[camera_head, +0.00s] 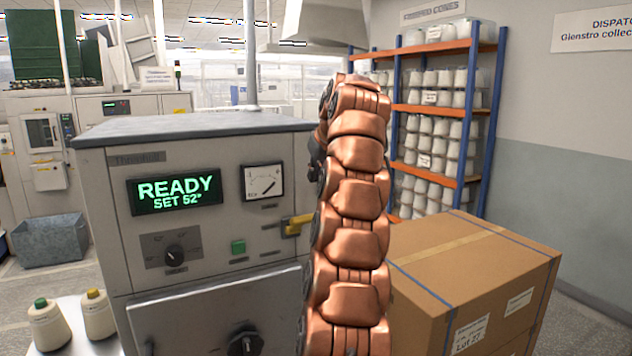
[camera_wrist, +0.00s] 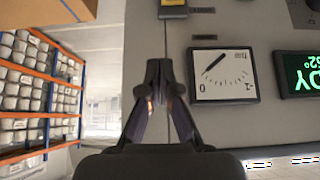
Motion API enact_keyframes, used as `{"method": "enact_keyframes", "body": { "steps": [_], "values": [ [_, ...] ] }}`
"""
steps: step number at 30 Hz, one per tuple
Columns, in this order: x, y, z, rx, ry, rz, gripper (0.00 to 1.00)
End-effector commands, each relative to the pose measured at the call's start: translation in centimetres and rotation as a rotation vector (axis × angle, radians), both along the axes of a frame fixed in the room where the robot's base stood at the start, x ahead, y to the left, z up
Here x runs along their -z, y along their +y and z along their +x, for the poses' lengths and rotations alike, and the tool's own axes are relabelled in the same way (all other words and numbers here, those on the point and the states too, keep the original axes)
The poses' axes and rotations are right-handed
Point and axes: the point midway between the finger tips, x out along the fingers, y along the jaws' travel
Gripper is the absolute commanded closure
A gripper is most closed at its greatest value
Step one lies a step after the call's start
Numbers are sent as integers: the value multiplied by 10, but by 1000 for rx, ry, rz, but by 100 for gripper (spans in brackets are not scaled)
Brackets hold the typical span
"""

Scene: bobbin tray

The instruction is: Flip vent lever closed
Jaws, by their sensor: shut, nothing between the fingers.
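The vent lever (camera_head: 299,222) is a yellow handle on the front of the grey machine (camera_head: 215,270), near its right edge. It points to the right, and its right end runs behind my copper arm. In the wrist view, which is upside down, the yellow lever (camera_wrist: 172,3) shows at the top edge with its dark mount below. My gripper (camera_wrist: 160,64) is shut and empty, beside the machine's front near the dial gauge. A gap separates its tips from the lever. In the head view my arm hides most of the gripper.
A green READY display (camera_head: 175,191), a dial gauge (camera_head: 262,181), a knob (camera_head: 172,251) and a green button (camera_head: 238,247) share the panel. A large cardboard box (camera_head: 480,262) stands at right. A shelf of cones (camera_head: 440,110) is behind. Two bobbins (camera_head: 97,315) stand at lower left.

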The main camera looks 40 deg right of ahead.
Motion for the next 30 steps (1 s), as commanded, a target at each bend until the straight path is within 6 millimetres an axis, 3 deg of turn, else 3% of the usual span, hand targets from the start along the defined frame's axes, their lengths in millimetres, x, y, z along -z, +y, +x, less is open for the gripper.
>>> {"method": "enact_keyframes", "body": {
  "steps": [13, 30],
  "values": [
    [67, -15, 46, -3, 3, 3, 100],
    [74, -13, 36, 3, -1, 3, 100]
  ]
}}
